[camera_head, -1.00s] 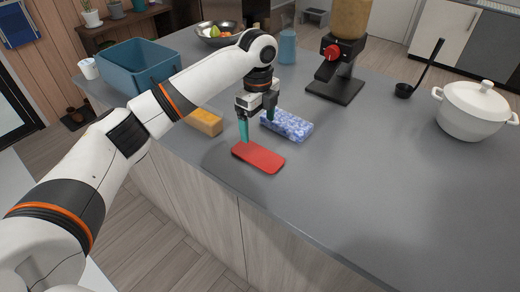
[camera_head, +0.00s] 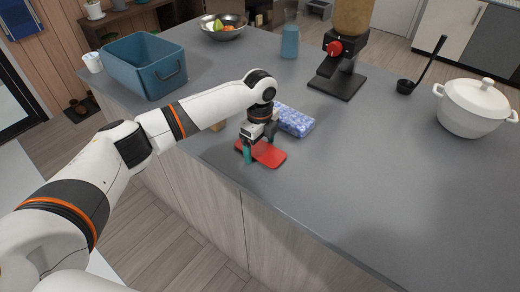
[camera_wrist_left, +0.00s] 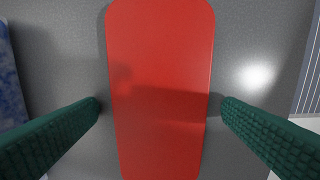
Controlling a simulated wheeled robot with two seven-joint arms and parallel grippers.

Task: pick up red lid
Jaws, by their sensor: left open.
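The red lid (camera_head: 272,155) lies flat on the grey counter near its front edge. In the left wrist view the red lid (camera_wrist_left: 162,60) runs lengthwise between my two green fingers, with a gap on each side. My left gripper (camera_head: 258,153) is open and low over the lid, its fingers on either side of it. It also shows in the left wrist view (camera_wrist_left: 160,104), with nothing held. Part of the lid is hidden under the gripper in the head view. My right gripper is not in view.
A blue-white patterned block (camera_head: 294,120) lies just behind the lid. A yellow block (camera_head: 218,126) is mostly hidden behind my arm. A blue bin (camera_head: 128,75) stands far left, a dispenser (camera_head: 338,75) behind and a white pot (camera_head: 472,108) to the right. The counter right of the lid is clear.

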